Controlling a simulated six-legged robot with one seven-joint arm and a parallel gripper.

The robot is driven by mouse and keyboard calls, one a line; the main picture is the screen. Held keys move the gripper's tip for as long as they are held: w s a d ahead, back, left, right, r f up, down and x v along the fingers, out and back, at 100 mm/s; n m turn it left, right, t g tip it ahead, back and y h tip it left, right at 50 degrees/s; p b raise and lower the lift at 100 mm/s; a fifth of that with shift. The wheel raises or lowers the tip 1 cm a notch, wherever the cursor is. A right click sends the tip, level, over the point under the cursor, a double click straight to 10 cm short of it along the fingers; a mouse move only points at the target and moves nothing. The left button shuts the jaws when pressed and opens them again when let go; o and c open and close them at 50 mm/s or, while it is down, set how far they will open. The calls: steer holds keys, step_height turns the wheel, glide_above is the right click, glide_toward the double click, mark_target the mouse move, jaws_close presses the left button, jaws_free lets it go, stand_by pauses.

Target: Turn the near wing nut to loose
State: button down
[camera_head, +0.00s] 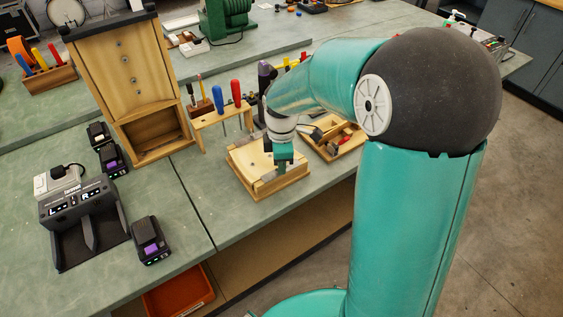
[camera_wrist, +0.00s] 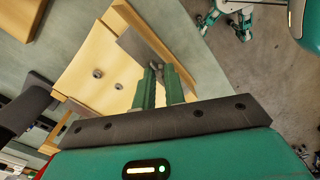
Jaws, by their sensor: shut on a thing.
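A pale wooden fixture (camera_head: 240,172) stands on the green bench, with raised rails along its edges. My gripper (camera_head: 283,170) points down onto its right part. In the wrist view the two green fingers of my gripper (camera_wrist: 161,72) are shut at a grey metal piece on the wooden fixture (camera_wrist: 83,66), beside its rail. This looks like the near wing nut; the fingers hide most of it, so its turn angle cannot be told. Two small grey round fittings (camera_wrist: 97,73) sit on the wooden face, apart from the fingers.
A screwdriver rack (camera_head: 212,117) stands behind the fixture, and a wooden parts tray (camera_head: 349,143) lies to its right. A tall wooden stand (camera_head: 122,75) is at the left. A dark charger (camera_head: 85,208) and a battery pack (camera_head: 149,239) lie front left. Bench space before the fixture is clear.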

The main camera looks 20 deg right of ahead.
steer(key=c, duration=1.5)
jaws_free()
steer(key=shift+o, duration=0.2)
steer(key=shift+r, duration=0.1)
step_height(320, 180, up, 14)
steer(key=shift+f, duration=0.2)
steer(key=s+r+m+t, duration=0.3)
steer(key=s+m+t, duration=0.2)
steer(key=s+m, duration=1.1)
steer(key=s, duration=0.3)
steer(key=shift+s+d+t, duration=0.15)
steer(key=shift+d+t, duration=0.15)
